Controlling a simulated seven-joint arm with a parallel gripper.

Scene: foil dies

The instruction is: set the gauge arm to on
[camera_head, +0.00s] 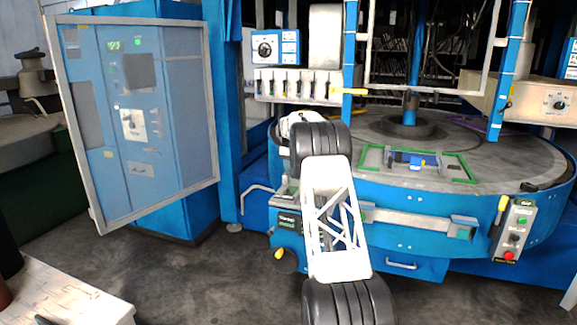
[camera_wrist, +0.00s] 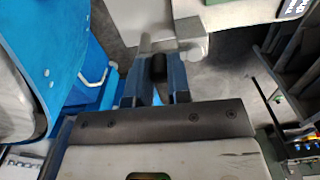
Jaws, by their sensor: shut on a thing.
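My gripper (camera_wrist: 159,80) shows in the wrist view with its two blue-grey fingers on either side of a small dark piece (camera_wrist: 158,66). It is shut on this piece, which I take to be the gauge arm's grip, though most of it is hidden. A light grey bar and block (camera_wrist: 190,42) lie just beyond the fingertips. In the head view my own arm hides the gripper and what it holds. A grey bar (camera_head: 410,217) runs along the blue front of the round machine table there. I cannot tell the gauge arm's setting.
The round table (camera_head: 500,155) carries a green-edged frame (camera_head: 375,156) with a blue part. A control box (camera_head: 513,230) with buttons and a yellow-tipped lever hangs at right. A framed clear panel (camera_head: 140,120) stands at left before a blue cabinet. The floor in front is clear.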

